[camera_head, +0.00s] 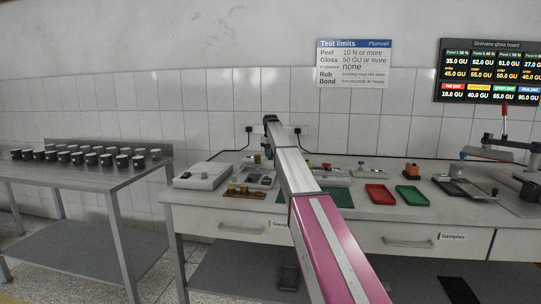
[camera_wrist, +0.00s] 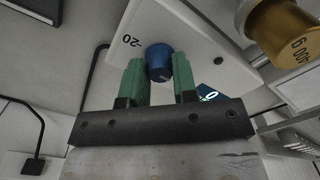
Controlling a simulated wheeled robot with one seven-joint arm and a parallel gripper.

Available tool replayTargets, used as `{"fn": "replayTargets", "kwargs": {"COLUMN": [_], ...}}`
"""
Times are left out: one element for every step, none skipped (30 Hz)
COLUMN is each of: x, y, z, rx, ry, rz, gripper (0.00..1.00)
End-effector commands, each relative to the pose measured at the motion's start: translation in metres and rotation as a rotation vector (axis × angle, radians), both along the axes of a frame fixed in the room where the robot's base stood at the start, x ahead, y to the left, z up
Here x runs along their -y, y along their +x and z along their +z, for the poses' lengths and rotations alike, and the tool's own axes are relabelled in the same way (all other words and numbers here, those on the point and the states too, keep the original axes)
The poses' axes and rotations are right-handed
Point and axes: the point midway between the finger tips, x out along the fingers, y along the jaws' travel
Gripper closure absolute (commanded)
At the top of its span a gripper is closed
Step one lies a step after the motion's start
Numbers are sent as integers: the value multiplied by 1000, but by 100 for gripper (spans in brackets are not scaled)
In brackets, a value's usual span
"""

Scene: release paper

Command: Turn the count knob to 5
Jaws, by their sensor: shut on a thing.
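A round blue knob (camera_wrist: 160,62) with a pale mark on its face sits on a white panel (camera_wrist: 190,30) in the wrist view. The panel bears a "-20" print left of the knob and a small dark display with light blue digits at its right edge. The green fingers of my gripper (camera_wrist: 158,75) stand on both sides of the knob, shut on it. I cannot tell which number the knob's mark points to. In the head view my own arm hides the gripper and the knob.
A brass weight marked 400 (camera_wrist: 288,30) is close to the panel's right side. In the head view, a white device (camera_head: 203,176), a red tray (camera_head: 380,194) and a green tray (camera_head: 413,195) stand on the bench. Several dark cups (camera_head: 107,160) stand on the left table.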

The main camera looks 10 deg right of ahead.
Motion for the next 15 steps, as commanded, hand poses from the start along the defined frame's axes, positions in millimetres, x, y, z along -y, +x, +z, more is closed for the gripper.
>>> {"fn": "replayTargets", "kwargs": {"x": [0, 0, 0, 0, 0, 0, 0, 0, 0, 0, 0, 0, 0, 0, 0], "y": [0, 0, 0, 0, 0, 0, 0, 0, 0, 0, 0, 0, 0, 0, 0], "z": [0, 0, 0, 0, 0, 0, 0, 0, 0, 0, 0, 0, 0, 0, 0], "rx": [0, 0, 0, 0, 0, 0, 0, 0, 0, 0, 0, 0, 0, 0, 0], "ry": [0, 0, 0, 0, 0, 0, 0, 0, 0, 0, 0, 0, 0, 0, 0], "rz": [9, 14, 20, 23, 26, 28, 29, 30, 30, 30, 30, 30, 30, 30, 30], "gripper": [97, 97, 97, 97, 97, 97, 97, 97, 97, 97, 97, 97, 97, 97, 97]}}
